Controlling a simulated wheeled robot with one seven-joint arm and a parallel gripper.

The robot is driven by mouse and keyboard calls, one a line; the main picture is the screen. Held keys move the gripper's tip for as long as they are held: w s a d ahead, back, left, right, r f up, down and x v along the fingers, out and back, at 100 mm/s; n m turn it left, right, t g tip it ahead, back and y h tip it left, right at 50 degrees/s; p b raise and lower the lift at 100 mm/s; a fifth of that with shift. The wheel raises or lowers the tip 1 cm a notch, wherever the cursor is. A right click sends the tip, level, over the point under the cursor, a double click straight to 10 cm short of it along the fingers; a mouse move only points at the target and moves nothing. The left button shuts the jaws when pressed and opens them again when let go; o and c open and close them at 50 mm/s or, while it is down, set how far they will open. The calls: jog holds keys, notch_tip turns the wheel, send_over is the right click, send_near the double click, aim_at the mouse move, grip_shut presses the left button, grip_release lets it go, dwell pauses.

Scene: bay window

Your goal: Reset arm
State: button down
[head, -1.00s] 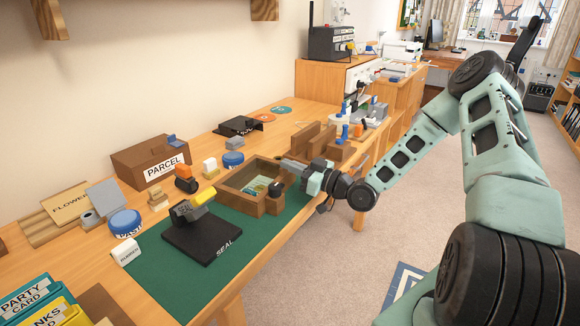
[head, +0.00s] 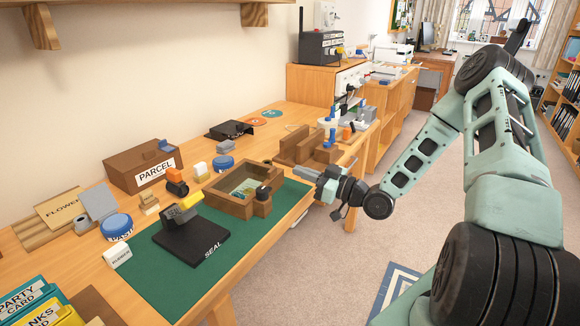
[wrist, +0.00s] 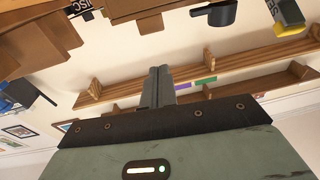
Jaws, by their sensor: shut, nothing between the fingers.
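My gripper (head: 308,174) is shut and empty in the head view. It is raised over the right edge of the wooden table, to the right of the wooden tray (head: 225,203) and apart from it. In the wrist view, my gripper (wrist: 160,72) shows its two fingers pressed together, pointing toward the wall shelves. My arm reaches in from the right side of the head view, bent at the elbow.
On the table are a brown PARCEL box (head: 143,166), a black SEAL pad (head: 191,239) on a green mat (head: 147,279), a blue PASTE pot (head: 117,227) and a brown slotted rack (head: 306,150). Carpet (head: 317,265) lies open right of the table.

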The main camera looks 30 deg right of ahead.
jog(key=shift+v, duration=0.85)
jog(key=shift+f, duration=0.2)
jog(key=a+f+g+h, duration=0.3)
jog(key=a+f+g, duration=0.1)
jog(key=g, duration=0.2)
jog(key=s+a+r+m+g+h, duration=0.3)
jog(key=s+r+g, duration=0.15)
jog(key=s, duration=0.25)
jog(key=s+a+r+m+g+h, duration=0.25)
jog(key=s+r+g, duration=0.2)
jog(key=s, duration=0.25)
jog(key=s+a+r+n+g+p, duration=0.1)
jog(key=s+a+r+n+p, duration=0.2)
jog(key=a, duration=0.6)
jog(key=s+a+r+n+g+p, duration=0.1)
jog(key=s+a+r+n+p, duration=0.3)
jog(key=s+a+r+p, duration=0.3)
jog(key=s+a+r, duration=0.3)
jog(key=s, duration=0.1)
jog(key=shift+s+p, duration=0.25)
jog(key=shift+p, duration=0.15)
jog(key=shift+w+d+r+n, duration=0.1)
jog(key=shift+d+r+n, duration=0.05)
jog(key=shift+n, duration=0.1)
